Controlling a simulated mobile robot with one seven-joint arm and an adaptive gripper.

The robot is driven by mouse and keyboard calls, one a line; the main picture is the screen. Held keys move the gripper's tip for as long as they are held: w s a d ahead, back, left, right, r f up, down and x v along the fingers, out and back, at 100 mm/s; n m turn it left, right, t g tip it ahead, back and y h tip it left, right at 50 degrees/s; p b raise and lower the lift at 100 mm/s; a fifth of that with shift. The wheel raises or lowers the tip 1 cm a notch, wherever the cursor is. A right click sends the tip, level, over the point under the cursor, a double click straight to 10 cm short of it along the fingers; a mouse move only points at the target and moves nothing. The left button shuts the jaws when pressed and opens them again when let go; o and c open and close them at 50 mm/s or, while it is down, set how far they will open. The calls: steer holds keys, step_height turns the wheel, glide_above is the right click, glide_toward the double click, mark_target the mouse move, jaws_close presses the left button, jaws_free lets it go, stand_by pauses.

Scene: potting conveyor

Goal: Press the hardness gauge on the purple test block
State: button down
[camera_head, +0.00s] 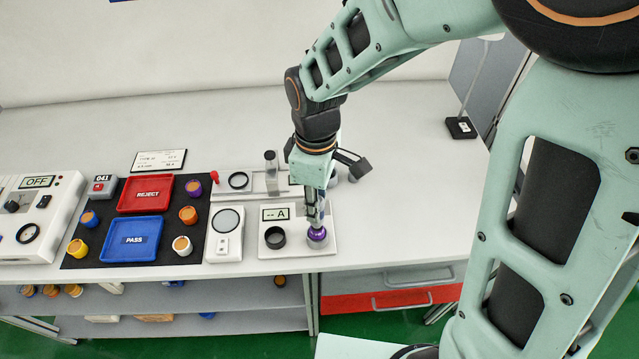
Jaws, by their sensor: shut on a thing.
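The purple test block (317,242) sits at the front right of a white stand, near the front edge of the table. The stand (292,248) also has a black ring and a small display reading "-- A". My gripper (314,203) points down right above the block. It is shut on a slim grey object, which seems to be the hardness gauge (315,216). The gauge is upright and its lower end is at the top of the purple block. I cannot tell whether it touches. The arm hides part of the gauge and fingers.
Left of the stand are a white device with a round grey pad (227,222), a black mat with a red REJECT tray (146,194), a blue PASS tray (131,240) and several small coloured pots. A metal fixture (262,186) stands behind.

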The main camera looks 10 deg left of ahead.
steer(key=shift+s+f+b, duration=0.1)
steer(key=shift+f+b, duration=0.2)
steer(key=shift+f, duration=0.2)
stand_by(1.3)
steer(key=shift+r, duration=0.1)
steer(key=shift+r+p, duration=2.5)
steer(key=shift+r, duration=0.55)
steer(key=shift+w, duration=0.2)
